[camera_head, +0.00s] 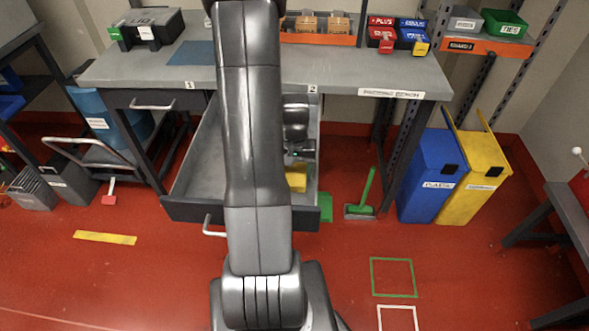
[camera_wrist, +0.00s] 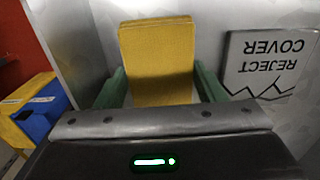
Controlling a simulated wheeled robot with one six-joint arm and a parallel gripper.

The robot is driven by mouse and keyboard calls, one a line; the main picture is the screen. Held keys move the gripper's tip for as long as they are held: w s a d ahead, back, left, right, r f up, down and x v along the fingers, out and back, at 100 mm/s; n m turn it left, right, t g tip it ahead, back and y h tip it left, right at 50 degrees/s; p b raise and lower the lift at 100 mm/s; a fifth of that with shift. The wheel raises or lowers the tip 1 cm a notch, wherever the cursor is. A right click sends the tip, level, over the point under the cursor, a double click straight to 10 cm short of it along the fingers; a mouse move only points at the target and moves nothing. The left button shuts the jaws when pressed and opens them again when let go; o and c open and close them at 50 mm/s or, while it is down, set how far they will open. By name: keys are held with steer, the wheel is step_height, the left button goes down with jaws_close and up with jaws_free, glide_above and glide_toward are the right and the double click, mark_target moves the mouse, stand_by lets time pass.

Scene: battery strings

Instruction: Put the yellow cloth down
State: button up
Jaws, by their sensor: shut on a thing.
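The yellow cloth (camera_wrist: 157,62) is a folded, flat pad between the two green fingers of my gripper (camera_wrist: 158,82) in the wrist view. My gripper is shut on it. In the head view the yellow cloth (camera_head: 296,180) shows at the right side of the open drawer (camera_head: 190,185), beside my arm. My arm hides much of the drawer and the fingers there. I cannot tell whether the cloth touches the drawer floor.
The workbench (camera_head: 350,75) stands above the drawer. A blue bin (camera_head: 430,175) and yellow bin (camera_head: 475,180) stand right. A green-handled broom (camera_head: 366,190) is near the drawer.

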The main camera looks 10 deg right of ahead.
mark_target(294, 172)
steer(key=shift+f, duration=0.2)
steer(key=o, duration=0.6)
steer(key=shift+r, duration=0.2)
step_height(294, 172, up, 12)
steer(key=shift+w+r+p, duration=0.1)
steer(key=shift+w+p, duration=0.05)
steer(key=shift+p, duration=0.2)
